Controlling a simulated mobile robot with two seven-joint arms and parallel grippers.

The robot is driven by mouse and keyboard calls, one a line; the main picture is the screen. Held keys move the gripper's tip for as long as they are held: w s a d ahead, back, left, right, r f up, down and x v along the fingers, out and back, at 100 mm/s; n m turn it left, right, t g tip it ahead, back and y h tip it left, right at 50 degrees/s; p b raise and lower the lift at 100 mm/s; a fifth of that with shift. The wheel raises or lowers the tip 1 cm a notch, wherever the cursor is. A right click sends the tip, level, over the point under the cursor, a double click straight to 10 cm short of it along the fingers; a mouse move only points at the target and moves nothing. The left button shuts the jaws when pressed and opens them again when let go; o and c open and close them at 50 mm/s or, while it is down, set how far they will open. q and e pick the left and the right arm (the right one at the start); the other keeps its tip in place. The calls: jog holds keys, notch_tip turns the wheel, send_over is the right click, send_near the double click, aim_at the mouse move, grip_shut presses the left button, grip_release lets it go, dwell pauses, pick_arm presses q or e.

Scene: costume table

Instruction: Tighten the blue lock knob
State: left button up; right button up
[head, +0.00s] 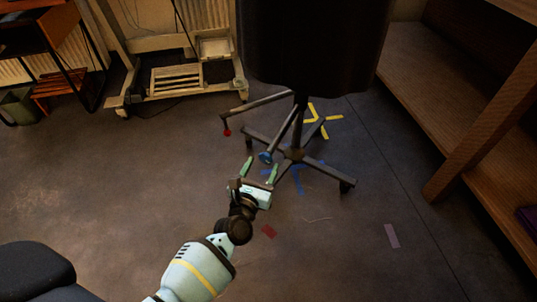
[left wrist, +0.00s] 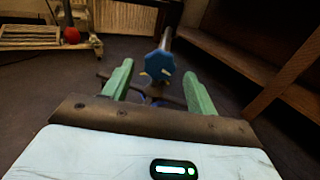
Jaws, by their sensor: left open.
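The blue lock knob (head: 265,157) sits on the stand's post, below the dark torso form (head: 315,40). In the left wrist view the blue knob (left wrist: 160,65) is a lobed disc facing me, beyond and between the fingertips. My left gripper (head: 260,170) is open, with its green fingers apart and pointing at the knob. In the left wrist view the fingers (left wrist: 158,80) hold nothing, and a small gap to the knob seems to show. My right gripper is not in view.
A lever with a red ball end (head: 227,132) sticks out left of the post; the red ball also shows in the left wrist view (left wrist: 71,35). The stand's wheeled base (head: 315,168) spreads below. Wooden shelving (head: 450,110) is at right. A wheeled frame (head: 175,80) stands back left. Front floor is mostly clear.

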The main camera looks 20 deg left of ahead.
aim_at(265, 161)
pick_arm(q)
jog(key=w+b, duration=0.1)
jog(key=w, duration=0.3)
jog(key=shift+a+f, duration=0.1)
jog(key=shift+a, duration=0.05)
jog(key=shift+w+b, duration=0.4)
jog(key=shift+w, duration=0.45)
jog(key=c, duration=0.9)
jog(key=shift+c, duration=0.3)
